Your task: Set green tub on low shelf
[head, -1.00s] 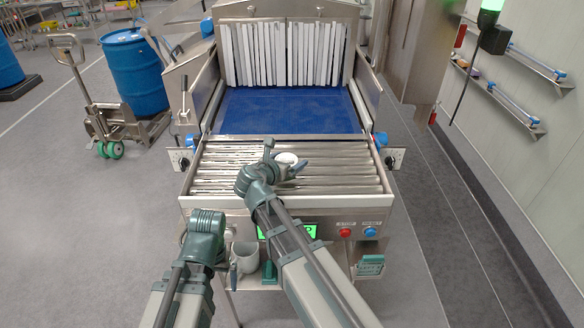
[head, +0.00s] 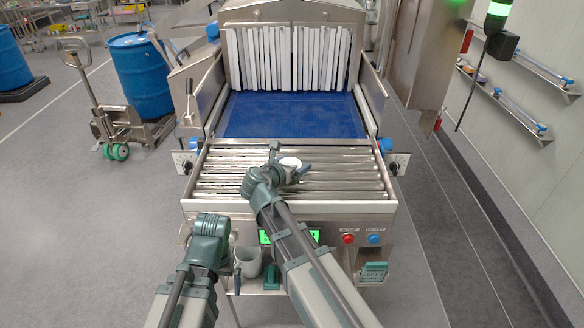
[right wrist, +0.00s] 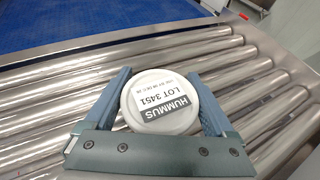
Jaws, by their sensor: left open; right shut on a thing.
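A round tub with a white lid (right wrist: 162,100) marked "HUMMUS LOT 3451" is between the fingers of my right gripper (right wrist: 160,86), which is shut on it. No green shows on this tub; its side is hidden from above. In the head view the white lid (head: 290,163) shows over the steel rollers, held by my right gripper (head: 287,168). I cannot tell whether it touches the rollers. My left gripper (head: 210,228) is low at the front left, its fingers mostly hidden. A low shelf (head: 244,291) under the conveyor front is partly hidden by my arms.
A grey mug (head: 248,262) and a small green object (head: 272,278) are at the low shelf. Steel rollers (head: 340,180) lead to a blue belt (head: 290,115) and strip curtain. A green-topped holder (head: 373,270) hangs at the front right. A pallet truck (head: 122,125) stands left.

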